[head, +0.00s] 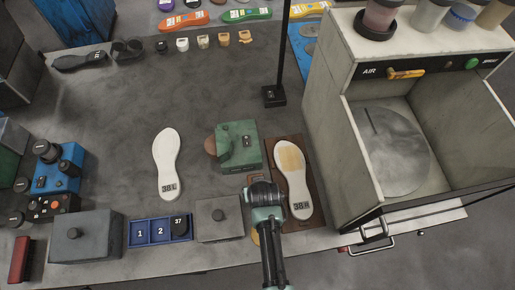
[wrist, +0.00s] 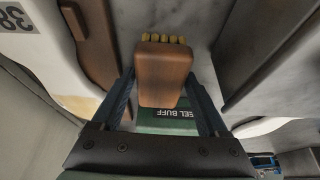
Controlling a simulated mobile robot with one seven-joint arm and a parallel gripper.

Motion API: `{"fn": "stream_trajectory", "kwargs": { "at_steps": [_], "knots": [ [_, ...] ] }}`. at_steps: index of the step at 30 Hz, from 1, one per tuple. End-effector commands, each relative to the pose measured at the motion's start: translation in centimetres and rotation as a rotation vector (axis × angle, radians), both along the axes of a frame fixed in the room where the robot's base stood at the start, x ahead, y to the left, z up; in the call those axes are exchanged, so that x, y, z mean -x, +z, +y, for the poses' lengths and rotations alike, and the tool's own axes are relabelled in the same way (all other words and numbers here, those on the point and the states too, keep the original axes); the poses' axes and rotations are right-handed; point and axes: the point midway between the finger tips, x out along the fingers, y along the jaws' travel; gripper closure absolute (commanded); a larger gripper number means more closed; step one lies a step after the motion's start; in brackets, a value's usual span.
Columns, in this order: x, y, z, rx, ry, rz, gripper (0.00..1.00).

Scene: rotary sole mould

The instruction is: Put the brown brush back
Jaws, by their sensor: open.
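The brown brush (wrist: 165,75) shows in the wrist view as a brown block with a row of tan bristles at its far end. In the head view my gripper (head: 262,190) points down just in front of the green block (head: 238,148) and mostly hides the brush. That green block, lettered partly "EEL BUFF", shows behind the brush in the wrist view (wrist: 165,128). Whether the brush touches it, I cannot tell.
A white sole marked 38 (head: 292,180) lies on a brown board right of my gripper; another sole (head: 166,160) lies left. A blue tray (head: 150,234) and dark red brush (head: 20,258) are further left. A large grey machine (head: 345,130) stands right.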

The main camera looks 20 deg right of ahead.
Motion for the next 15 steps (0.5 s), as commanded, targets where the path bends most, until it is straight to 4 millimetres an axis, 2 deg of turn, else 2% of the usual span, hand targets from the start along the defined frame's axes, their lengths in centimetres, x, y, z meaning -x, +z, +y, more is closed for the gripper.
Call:
{"fn": "stream_trajectory", "kwargs": {
  "at_steps": [8,15],
  "knots": [
    [0.3,1.3,0.1,0.001,0.000,-0.002,0.23],
    [1.8,4.8,0.5,0.001,0.000,-0.002,0.23]
  ]
}}
